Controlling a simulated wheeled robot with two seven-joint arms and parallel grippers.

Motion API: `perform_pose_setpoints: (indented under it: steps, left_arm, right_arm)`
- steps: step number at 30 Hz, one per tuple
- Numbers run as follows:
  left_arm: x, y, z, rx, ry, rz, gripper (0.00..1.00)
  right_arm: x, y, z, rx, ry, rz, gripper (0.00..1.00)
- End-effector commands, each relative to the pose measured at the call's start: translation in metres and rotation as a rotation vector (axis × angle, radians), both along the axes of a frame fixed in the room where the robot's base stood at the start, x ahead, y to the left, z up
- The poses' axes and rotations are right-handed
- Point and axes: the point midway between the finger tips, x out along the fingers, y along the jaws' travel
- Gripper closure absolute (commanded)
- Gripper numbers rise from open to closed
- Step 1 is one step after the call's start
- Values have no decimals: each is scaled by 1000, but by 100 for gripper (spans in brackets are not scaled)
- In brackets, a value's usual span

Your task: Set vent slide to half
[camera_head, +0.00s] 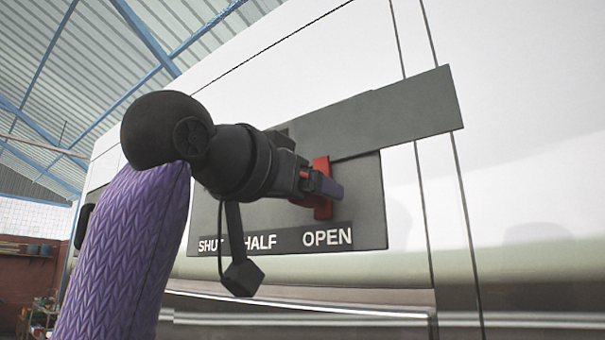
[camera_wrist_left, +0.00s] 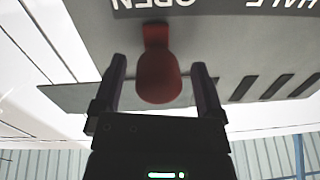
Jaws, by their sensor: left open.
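The vent slide (camera_head: 385,118) is a flat dark grey plate on the machine's white side panel, and its right end juts past the dark vent plate (camera_head: 371,205). Its red handle (camera_head: 321,207) is above the word OPEN on the label strip (camera_head: 285,240), right of HALF and SHUT. My left gripper (camera_head: 322,184) is at the handle. In the left wrist view, my open left gripper (camera_wrist_left: 159,64) has one finger on each side of the red handle (camera_wrist_left: 158,78), with gaps on both sides. My right gripper is not in view.
Dark vent slots (camera_wrist_left: 268,88) show uncovered beside the handle in the left wrist view. The white panel (camera_head: 490,70) is smooth and clear around the vent. A brick wall (camera_head: 25,270) and shelf items are far back at left.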

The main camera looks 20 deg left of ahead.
Motion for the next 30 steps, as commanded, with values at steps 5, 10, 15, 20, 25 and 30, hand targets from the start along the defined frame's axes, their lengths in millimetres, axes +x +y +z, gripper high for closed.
perform_pose_setpoints:
  steps: [5, 10, 15, 20, 25, 30]
  left_arm:
    - [0, 0, -1, 0, -1, 0, 10]
    - [0, 0, -1, 0, 0, 1, 41]
    - [0, 0, -1, 0, 0, 1, 77]
    - [0, 0, -1, 1, -1, 1, 100]
    - [0, 0, 0, 1, -1, 1, 100]
    - [-6, 6, -1, -1, -2, 3, 100]
  right_arm:
    - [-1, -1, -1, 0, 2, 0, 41]
    - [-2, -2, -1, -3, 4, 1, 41]
    - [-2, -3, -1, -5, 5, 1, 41]
    - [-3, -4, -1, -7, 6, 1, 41]
    - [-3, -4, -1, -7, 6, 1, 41]
    - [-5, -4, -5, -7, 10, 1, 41]
